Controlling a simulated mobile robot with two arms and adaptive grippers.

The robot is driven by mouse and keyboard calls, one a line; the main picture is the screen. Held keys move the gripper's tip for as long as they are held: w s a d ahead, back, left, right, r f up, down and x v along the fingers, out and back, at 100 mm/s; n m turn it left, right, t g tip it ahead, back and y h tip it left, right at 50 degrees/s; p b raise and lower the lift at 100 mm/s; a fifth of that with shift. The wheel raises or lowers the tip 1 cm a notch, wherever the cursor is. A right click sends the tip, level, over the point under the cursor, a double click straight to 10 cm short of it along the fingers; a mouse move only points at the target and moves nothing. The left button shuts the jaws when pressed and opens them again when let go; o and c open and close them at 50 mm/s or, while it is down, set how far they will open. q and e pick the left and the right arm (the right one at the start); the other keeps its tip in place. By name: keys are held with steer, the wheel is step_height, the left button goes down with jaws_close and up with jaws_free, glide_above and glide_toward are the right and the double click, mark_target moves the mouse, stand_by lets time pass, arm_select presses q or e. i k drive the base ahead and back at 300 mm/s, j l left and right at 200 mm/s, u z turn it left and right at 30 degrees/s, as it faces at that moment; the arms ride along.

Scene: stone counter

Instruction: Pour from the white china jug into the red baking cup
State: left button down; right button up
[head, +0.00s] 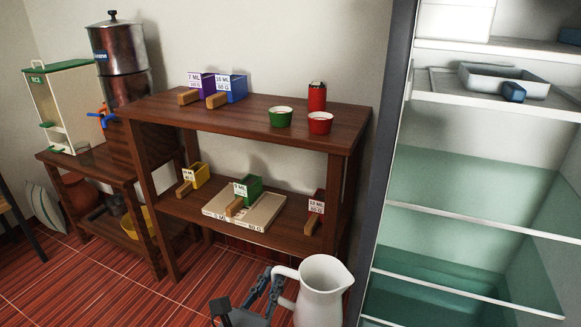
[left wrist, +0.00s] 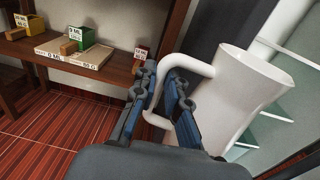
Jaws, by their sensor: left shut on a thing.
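The white china jug (head: 321,290) is at the bottom of the head view, upright or nearly so, in front of the wooden shelf and below its top. My left gripper (head: 268,287) is shut on the jug's handle. In the left wrist view the fingers (left wrist: 166,108) close around the handle, and the jug (left wrist: 243,95) stands to their right. The red baking cup (head: 320,122) sits on the shelf's top board near its right end, up and away from the jug. The jug's contents cannot be seen. My right gripper is not in view.
A green cup (head: 280,117) is left of the red cup, and a red canister (head: 317,96) stands behind it. Labelled scoops (head: 228,88) stand on the top board (head: 245,111). More scoops and a flat box (head: 262,213) fill the lower shelf. A glass-shelved cabinet (head: 470,155) is at right.

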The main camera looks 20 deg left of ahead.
mark_target(321, 122)
steer(key=i+j+u, duration=0.45)
steer(key=u, duration=0.25)
steer(key=i+j+u, duration=0.1)
steer(key=i+u, duration=0.25)
